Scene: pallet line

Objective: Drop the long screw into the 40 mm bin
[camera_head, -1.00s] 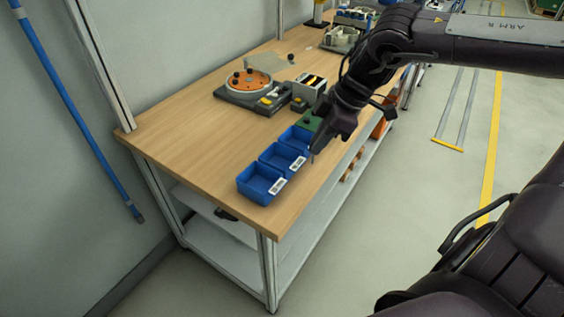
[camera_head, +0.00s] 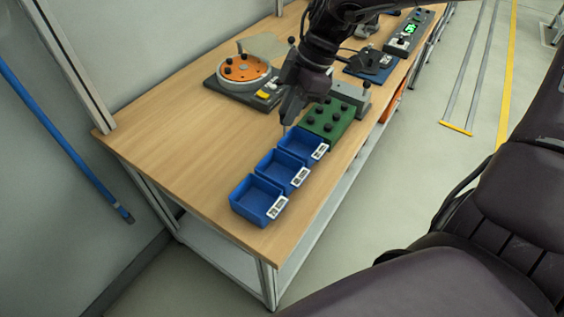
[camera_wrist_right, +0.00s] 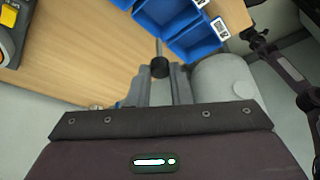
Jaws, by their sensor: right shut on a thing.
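Three blue bins stand in a row near the table's front edge: the near bin (camera_head: 258,198), the middle bin (camera_head: 281,170) and the far bin (camera_head: 302,146). Each has a white label too small to read, so I cannot tell which is the 40 mm one. My right gripper (camera_head: 287,112) is shut on the long screw (camera_wrist_right: 160,67), dark head between the fingertips and thin shank sticking out. In the head view the shank points down beside the far bin's back left corner. A dark jointed part at the wrist view's right may be my left arm; its jaws are unclear.
A green block with black knobs (camera_head: 327,121) stands right behind the far bin. A round orange-topped fixture (camera_head: 243,70) sits farther back on the left. The wooden table (camera_head: 190,140) is bare left of the bins.

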